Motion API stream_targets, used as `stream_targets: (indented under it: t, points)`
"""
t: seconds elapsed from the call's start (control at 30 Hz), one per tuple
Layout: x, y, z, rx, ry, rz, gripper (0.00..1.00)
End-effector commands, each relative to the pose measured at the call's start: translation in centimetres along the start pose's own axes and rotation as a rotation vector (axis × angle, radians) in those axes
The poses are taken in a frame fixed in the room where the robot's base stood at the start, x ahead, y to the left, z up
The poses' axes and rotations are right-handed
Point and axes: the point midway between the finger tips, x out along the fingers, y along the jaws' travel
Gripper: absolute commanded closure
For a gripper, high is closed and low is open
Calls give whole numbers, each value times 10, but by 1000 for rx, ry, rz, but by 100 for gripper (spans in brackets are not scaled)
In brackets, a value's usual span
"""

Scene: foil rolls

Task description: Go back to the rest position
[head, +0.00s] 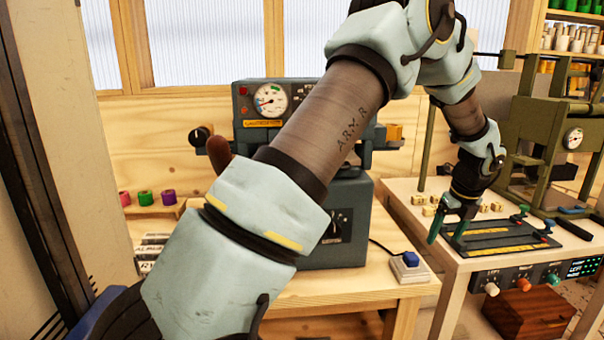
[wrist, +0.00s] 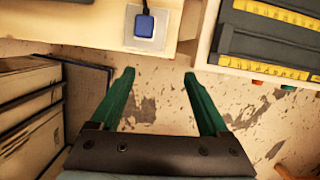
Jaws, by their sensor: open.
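My gripper (head: 446,233) is at the right in the head view, at the end of my extended arm. Its green fingers point down, near the left edge of the bench with the black plate. In the wrist view my gripper (wrist: 160,95) has its two green fingers spread apart with nothing between them. Below them is bare, worn floor. My arm crosses the middle of the head view and hides part of the grey machine behind it.
A grey machine with a gauge (head: 268,100) stands on a wooden table, with a blue button (head: 410,259) at its corner. A black plate (head: 500,237) and small brass-coloured blocks lie on the right bench. A green press (head: 550,130) stands behind. Coloured foil rolls (head: 146,198) sit at left.

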Motion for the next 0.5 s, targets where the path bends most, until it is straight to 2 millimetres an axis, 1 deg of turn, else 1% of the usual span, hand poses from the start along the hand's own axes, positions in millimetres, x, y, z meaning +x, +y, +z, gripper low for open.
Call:
stream_targets:
  t: [0.03,0.17,0.27,0.37,0.47,0.5]
  points:
    - [-1,10,7,-44,1,4,21]
    - [-4,29,16,-157,9,7,21]
    - [-6,48,23,-267,17,12,21]
    - [-9,73,32,-409,26,18,21]
    - [-14,105,40,-589,36,27,21]
    - [-15,120,43,-674,41,31,21]
